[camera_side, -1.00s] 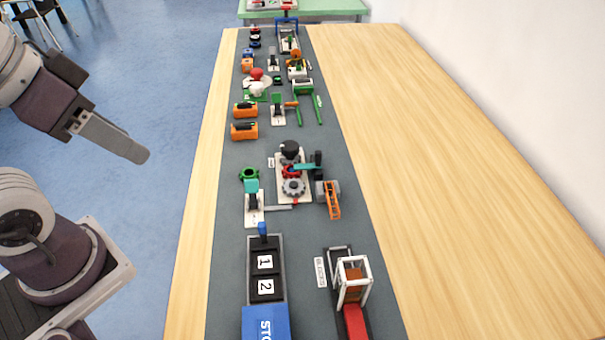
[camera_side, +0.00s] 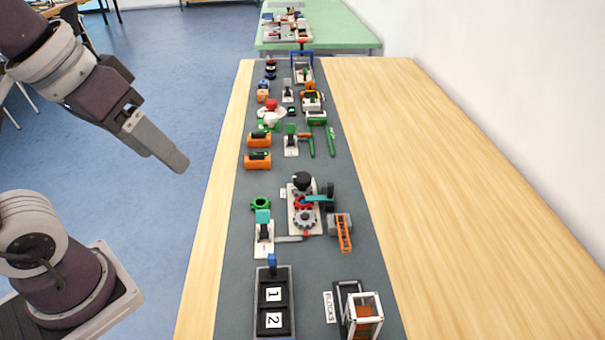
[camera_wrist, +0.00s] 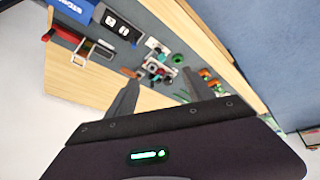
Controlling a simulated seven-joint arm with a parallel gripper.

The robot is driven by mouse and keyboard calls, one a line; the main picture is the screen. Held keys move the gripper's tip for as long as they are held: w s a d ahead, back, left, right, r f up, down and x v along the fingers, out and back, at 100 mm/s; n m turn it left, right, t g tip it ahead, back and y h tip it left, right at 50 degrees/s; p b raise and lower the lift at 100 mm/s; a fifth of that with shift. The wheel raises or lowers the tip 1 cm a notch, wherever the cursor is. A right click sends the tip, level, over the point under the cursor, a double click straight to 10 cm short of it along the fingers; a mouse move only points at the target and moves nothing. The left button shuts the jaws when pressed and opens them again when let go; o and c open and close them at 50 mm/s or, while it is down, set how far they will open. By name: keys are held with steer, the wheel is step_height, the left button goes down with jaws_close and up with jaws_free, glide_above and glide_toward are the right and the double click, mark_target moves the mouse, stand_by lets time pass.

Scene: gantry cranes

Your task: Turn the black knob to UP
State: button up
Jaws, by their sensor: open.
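A black round knob (camera_side: 302,181) stands at the far end of a white plate (camera_side: 292,222) with grey gears, near the middle of the dark mat. I cannot read which way the knob is set, and no UP mark is legible. My gripper (camera_side: 182,165) is left of the table edge in the side view, raised and well apart from the knob. In the wrist view my gripper (camera_wrist: 159,82) shows its two fingers spread with nothing between them. The white plate with the gears shows small beyond the fingers there, and the knob is too small to make out.
Around the plate are a teal lever block (camera_side: 263,235), a green ring (camera_side: 261,204), an orange ladder piece (camera_side: 344,233) and orange blocks (camera_side: 258,160). A numbered tray (camera_side: 291,290) and a white-framed box (camera_side: 362,316) stand nearer. The table's right side (camera_side: 450,200) is bare wood.

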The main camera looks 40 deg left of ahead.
steer(key=w+n+g, duration=0.2)
steer(key=w+n, duration=0.3)
steer(key=w, duration=0.7)
steer(key=n+g, duration=0.3)
steer(key=n, duration=0.8)
glide_above(302, 176)
steer(key=f, duration=1.5)
steer(key=shift+s+f, duration=0.35)
steer(key=shift+f, duration=0.05)
steer(key=f, duration=0.7)
steer(key=shift+w+f, duration=0.1)
steer(key=shift+w, duration=0.2)
steer(key=shift+f, duration=0.6)
jaws_close()
